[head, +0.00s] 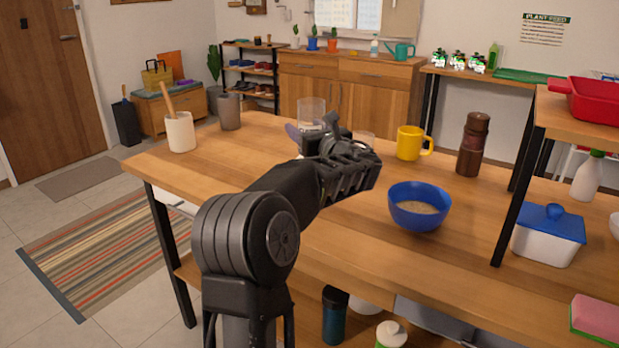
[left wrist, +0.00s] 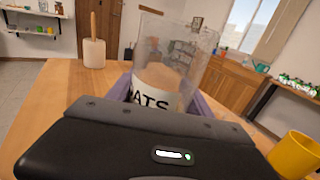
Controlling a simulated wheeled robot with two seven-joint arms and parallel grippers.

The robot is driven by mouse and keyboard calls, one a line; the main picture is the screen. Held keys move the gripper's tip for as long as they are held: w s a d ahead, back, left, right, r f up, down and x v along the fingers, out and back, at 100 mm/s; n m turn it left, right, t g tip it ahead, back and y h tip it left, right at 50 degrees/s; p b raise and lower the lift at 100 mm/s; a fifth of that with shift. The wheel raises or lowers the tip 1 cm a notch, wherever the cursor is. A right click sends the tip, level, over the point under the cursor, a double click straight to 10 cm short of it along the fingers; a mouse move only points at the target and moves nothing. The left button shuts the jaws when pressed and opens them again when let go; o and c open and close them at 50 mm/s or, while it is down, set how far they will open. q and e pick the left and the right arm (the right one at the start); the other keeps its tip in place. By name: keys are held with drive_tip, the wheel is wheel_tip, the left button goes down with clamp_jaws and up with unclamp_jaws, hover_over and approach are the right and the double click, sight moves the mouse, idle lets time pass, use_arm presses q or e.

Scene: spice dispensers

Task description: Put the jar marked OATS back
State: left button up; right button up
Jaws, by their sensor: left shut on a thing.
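The OATS jar (left wrist: 152,98) is a clear, open-topped container with a white label reading "ATS" in the left wrist view, its first letter hidden. In the head view the clear jar (head: 311,108) shows behind my left gripper (head: 316,138), its lower part hidden. My left gripper's purple fingers (left wrist: 165,98) are shut on the jar, one on each side. The jar looks upright; whether its base touches the table is hidden. A blue bowl (head: 418,205) with pale, grainy contents stands on the table, right of my gripper. My right gripper is not in view.
On the wooden table (head: 250,155) stand a white crock (head: 181,132) with a wooden handle, a grey cup (head: 229,111), a yellow mug (head: 410,143) and a brown grinder (head: 473,145). A raised shelf (head: 560,119) rises at the right. The table's left part is mostly clear.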

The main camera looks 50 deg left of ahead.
use_arm(q)
wheel_tip(320, 180, down, 4)
drive_tip(key=shift+f+b, duration=0.1)
drive_tip(key=shift+b, duration=0.45)
drive_tip(key=shift+f, duration=0.1)
drive_tip(key=shift+f+b, duration=0.9)
drive_tip(key=shift+f, duration=1.5)
drive_tip(key=shift+f, duration=0.15)
drive_tip(key=o, duration=1.6)
drive_tip(key=shift+o, duration=0.2)
